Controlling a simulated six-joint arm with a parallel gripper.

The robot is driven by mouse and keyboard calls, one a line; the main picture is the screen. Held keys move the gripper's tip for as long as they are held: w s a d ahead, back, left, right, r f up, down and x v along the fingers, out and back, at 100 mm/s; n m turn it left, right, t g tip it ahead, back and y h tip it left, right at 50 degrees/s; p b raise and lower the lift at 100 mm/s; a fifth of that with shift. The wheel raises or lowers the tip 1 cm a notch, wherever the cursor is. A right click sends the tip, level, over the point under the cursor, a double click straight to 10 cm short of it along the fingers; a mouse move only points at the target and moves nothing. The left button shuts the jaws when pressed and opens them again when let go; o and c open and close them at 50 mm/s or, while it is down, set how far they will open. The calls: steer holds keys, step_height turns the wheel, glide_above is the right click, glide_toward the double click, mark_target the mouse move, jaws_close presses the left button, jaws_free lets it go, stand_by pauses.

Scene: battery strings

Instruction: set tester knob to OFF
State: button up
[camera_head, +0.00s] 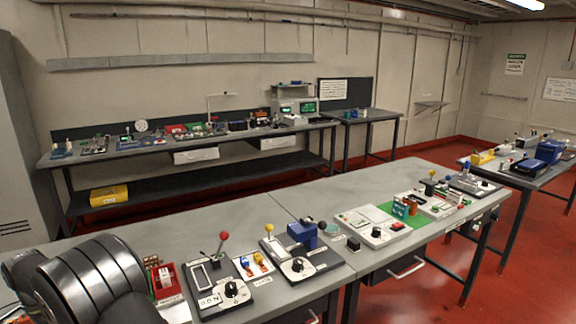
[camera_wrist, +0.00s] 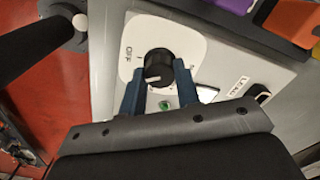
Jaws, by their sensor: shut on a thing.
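In the wrist view the tester's black round knob (camera_wrist: 157,64) sits on a white dial plate (camera_wrist: 194,47). The word OFF is printed on the plate to the left of the knob. A pale mark shows on the knob's lower part, but its exact pointing is too small to tell. My gripper (camera_wrist: 158,82) is shut on the knob, with one blue finger on each side. A small green spot (camera_wrist: 165,105) shows between the fingers. In the head view my arm fills the lower left, and its gripper and the gripped knob are not visible.
In the wrist view a black bar with a grey ball (camera_wrist: 80,22) lies at the upper left, over red floor. Purple and orange parts (camera_wrist: 285,25) are at the upper right. In the head view several panels with knobs and levers stand along the near bench (camera_head: 345,190).

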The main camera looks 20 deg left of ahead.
steer(key=m, duration=0.5)
steer(key=shift+m, duration=0.3)
steer(key=shift+m, duration=0.4)
steer(key=o, duration=0.8)
steer(key=shift+o, duration=0.2)
steer(key=shift+r, duration=0.1)
steer(key=shift+r, duration=1.7)
